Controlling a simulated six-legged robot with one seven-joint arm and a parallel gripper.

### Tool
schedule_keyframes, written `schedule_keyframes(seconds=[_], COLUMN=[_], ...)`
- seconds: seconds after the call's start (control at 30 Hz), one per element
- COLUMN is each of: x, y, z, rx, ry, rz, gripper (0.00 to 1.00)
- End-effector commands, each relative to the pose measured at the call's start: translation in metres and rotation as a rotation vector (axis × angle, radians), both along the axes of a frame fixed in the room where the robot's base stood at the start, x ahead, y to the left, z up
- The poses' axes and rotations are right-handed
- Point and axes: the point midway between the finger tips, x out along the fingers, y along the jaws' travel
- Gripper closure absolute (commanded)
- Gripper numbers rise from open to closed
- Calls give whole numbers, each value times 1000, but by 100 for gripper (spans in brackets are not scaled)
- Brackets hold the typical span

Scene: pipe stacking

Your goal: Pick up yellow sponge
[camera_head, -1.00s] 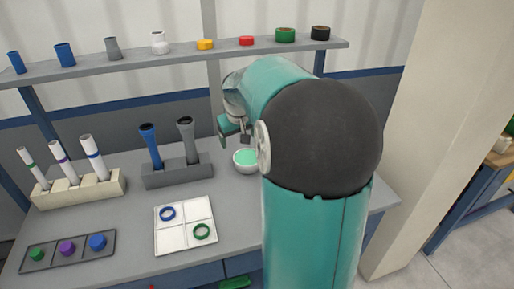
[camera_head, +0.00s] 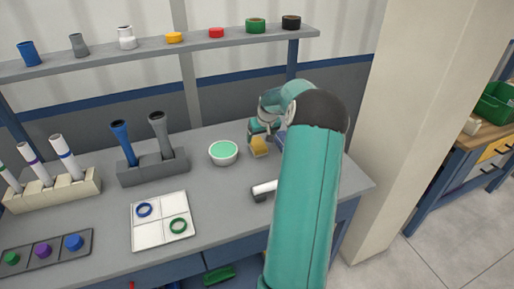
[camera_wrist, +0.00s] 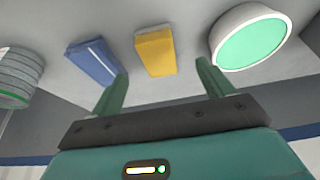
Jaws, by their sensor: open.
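The yellow sponge (camera_head: 259,146) lies on the grey table, right of the bowl and partly covered by my arm in the head view. In the wrist view the yellow sponge (camera_wrist: 155,52) lies ahead, its near end close to the gap between my fingers. My gripper (camera_wrist: 161,76) is open and empty, with a green finger on each side of that gap. In the head view my gripper (camera_head: 265,133) is close to the sponge; contact cannot be told.
A blue block (camera_wrist: 94,62) lies left of the sponge in the wrist view, and a white bowl (camera_wrist: 250,38) with green contents is on its right. A white-and-dark tool (camera_head: 263,190) lies in front. A tray (camera_head: 161,222) with rings and a grey holder (camera_head: 153,168) stand further left.

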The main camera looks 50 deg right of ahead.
Motion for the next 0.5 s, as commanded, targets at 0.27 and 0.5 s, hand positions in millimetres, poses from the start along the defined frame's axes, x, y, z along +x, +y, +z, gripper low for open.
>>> schedule_keyframes(seconds=[0.27,0.5], x=[14,21], y=[-7,-16], z=[-36,-58], rx=[-1,1], ry=[1,0], rz=[3,4], gripper=[20,20])
